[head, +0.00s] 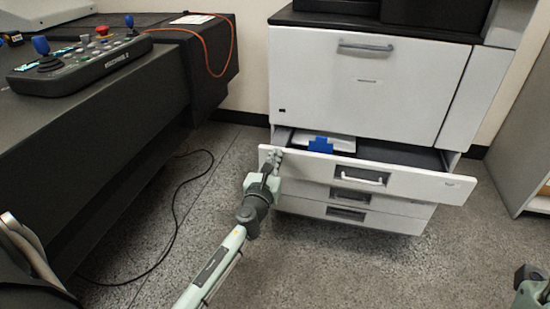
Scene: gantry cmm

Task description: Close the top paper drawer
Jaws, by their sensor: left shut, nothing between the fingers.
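The top paper drawer (400,181) of the white printer is pulled out, with its front panel standing well forward of the cabinet. It has a pale handle (360,177) in a dark recess. A stack of white paper (334,142) and a blue guide (320,145) show inside. My left gripper (271,159) is shut and empty, at the left end of the drawer front, against it or very close; I cannot tell whether they touch. Only a small part of my right arm shows at the bottom right corner; its gripper is out of view.
Lower drawers (349,196) sit shut beneath the open one. The large white printer body (365,90) stands above. A dark bench (110,110) with a control panel (85,60) is on the left, and a black cable (175,205) lies on the floor. A pale cabinet (520,150) stands at right.

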